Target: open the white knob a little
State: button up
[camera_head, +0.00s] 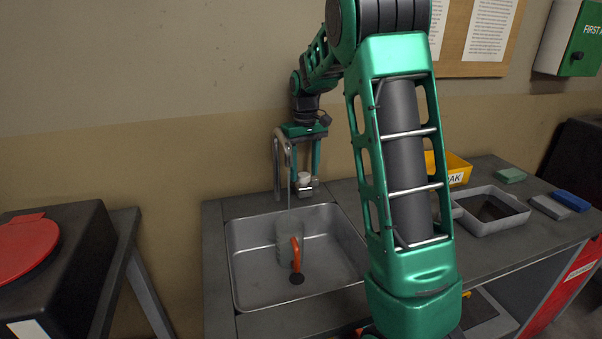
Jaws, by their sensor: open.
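The white knob (305,178) sits on a metal tap body at the back of the sink. My gripper (304,172) points down from above, open, with one finger on each side of the knob. I cannot tell whether the fingers touch it. The tap's curved metal spout (279,146) stands just left of the gripper. A thin pale line runs down from the spout towards a translucent jug (287,250) with an orange handle; it looks like a thin stream of water. The jug stands in the sink.
The steel sink (247,284) is set in a grey worktop. My arm crosses the right side and hides part of the worktop. A grey tray (484,224), yellow bin (458,166) and sponges lie right.

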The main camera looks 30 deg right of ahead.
notch_tip(320, 180, up, 10)
dwell(0.4)
dwell(0.4)
jog(key=s+a+f+m, duration=0.1)
jog(key=s+f+m, duration=0.1)
jog(key=s, duration=1)
jog(key=s+a+f+m, duration=0.1)
jog(key=s+f, duration=0.4)
jog(key=s, duration=0.7)
jog(key=s+a+f+m, duration=0.2)
jog(key=s+a+f, duration=0.1)
jog(key=s, duration=1)
jog(key=shift+s+a+f+m, duration=0.1)
jog(key=shift+a+f+m, duration=0.15)
jog(key=shift+m, duration=0.05)
